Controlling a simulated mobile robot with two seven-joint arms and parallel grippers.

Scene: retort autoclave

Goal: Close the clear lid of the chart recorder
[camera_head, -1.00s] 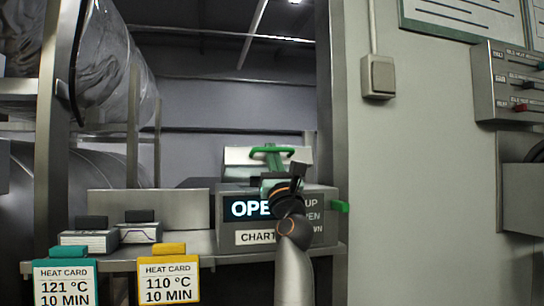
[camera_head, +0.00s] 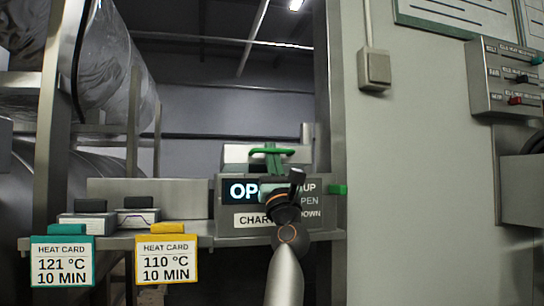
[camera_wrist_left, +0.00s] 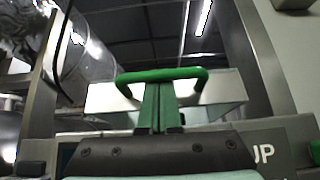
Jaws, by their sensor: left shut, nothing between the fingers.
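The chart recorder (camera_head: 265,223) is a grey box on the shelf, its lit display partly hidden and showing "OP". Its clear lid (camera_head: 235,154) stands raised above the box; the lid also shows in the left wrist view (camera_wrist_left: 220,88). A green handle bar (camera_head: 287,151) runs along the lid's front; it spans the wrist view (camera_wrist_left: 188,73). My left gripper (camera_head: 272,157) is in front of the recorder, shut and empty. Its green fingers (camera_wrist_left: 160,88) point up at the handle bar and look close to or touching it; contact is unclear. My right gripper is not in view.
A teal heat card (camera_head: 62,262) and a yellow one (camera_head: 167,260) hang at the shelf edge (camera_head: 120,242). Two small boxes sit behind them. A steel post and grey wall with a switch (camera_head: 375,68) stand on the right.

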